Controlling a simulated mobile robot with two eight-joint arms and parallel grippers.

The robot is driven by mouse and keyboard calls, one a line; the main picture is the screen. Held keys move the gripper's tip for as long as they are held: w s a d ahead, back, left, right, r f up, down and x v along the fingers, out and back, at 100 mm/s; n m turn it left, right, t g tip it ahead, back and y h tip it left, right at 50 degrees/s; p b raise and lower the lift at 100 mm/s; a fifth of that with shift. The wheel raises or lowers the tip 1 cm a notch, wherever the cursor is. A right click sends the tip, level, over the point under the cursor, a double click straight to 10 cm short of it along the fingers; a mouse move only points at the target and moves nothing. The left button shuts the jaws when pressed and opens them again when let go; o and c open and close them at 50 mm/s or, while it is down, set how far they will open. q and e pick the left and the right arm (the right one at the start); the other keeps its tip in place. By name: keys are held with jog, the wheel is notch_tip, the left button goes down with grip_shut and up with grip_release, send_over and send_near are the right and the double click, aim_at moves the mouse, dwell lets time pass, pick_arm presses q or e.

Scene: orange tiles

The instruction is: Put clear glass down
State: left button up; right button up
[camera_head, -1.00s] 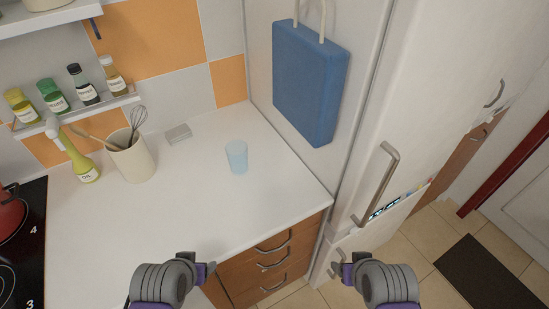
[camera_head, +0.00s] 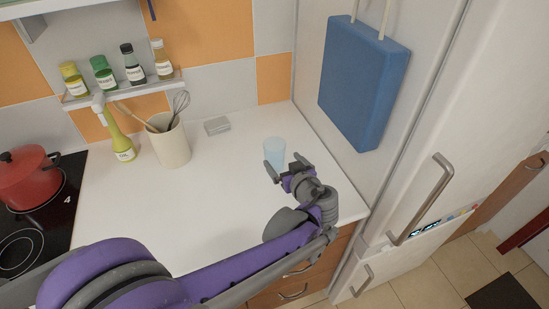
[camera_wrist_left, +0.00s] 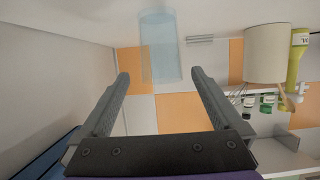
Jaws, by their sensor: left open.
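The clear glass (camera_head: 275,148) is light blue and see-through, and stands upright on the white counter (camera_head: 215,215). My left gripper (camera_head: 285,165) is open and empty, just in front of the glass. Its fingers partly overlap the lower part of the glass in the head view. In the left wrist view the picture is upside down, and the glass (camera_wrist_left: 160,48) lies ahead of the open fingers (camera_wrist_left: 158,75), in line with the gap between them. My right gripper is out of view.
A utensil crock (camera_head: 172,148), an oil bottle (camera_head: 121,140) and a small grey box (camera_head: 217,126) stand to the left. A red pot (camera_head: 30,178) sits on the black hob. The fridge (camera_head: 440,120) stands right of the counter. The counter's middle is clear.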

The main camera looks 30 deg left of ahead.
aim_at(277, 154)
pick_arm(q)
jog(key=x, duration=0.7)
jog(key=shift+w+a+r, duration=0.15)
jog(key=shift+w+a, duration=0.1)
jog(key=shift+a, duration=0.05)
jog(key=shift+c, duration=0.3)
jog(key=shift+r, duration=0.1)
jog(key=c, duration=1.3)
